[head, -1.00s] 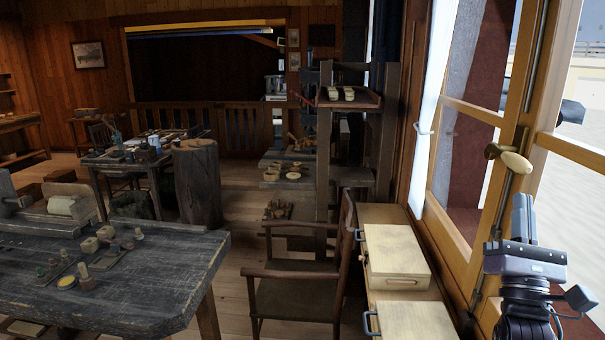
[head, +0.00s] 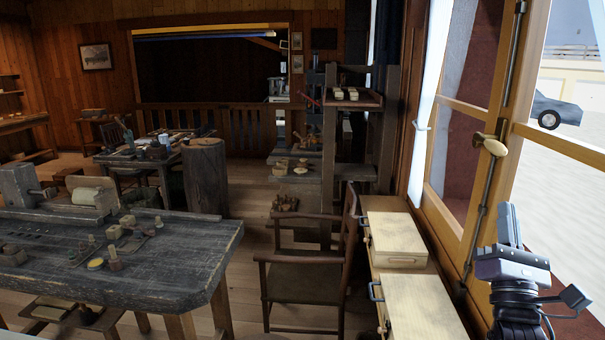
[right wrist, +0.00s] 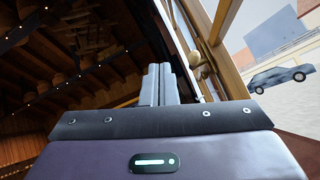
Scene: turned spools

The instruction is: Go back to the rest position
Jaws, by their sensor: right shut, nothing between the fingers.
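My right gripper (head: 509,224) is raised at the lower right of the head view, in front of the window and pointing up. Its fingers are together with nothing between them. In the right wrist view the two fingers (right wrist: 159,84) stand side by side, closed, with the roof beams and window frame behind. My left gripper is in neither view. The turned spools and small wooden pieces (head: 115,232) lie on the dark workbench (head: 190,262) at the left, away from my right gripper.
The open window frame (head: 490,200) with its brass handle (head: 491,145) is close beside my right gripper. A wooden chair (head: 300,275) stands between the workbench and a low cabinet with pale drawers (head: 425,305). Floor is free between bench and chair.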

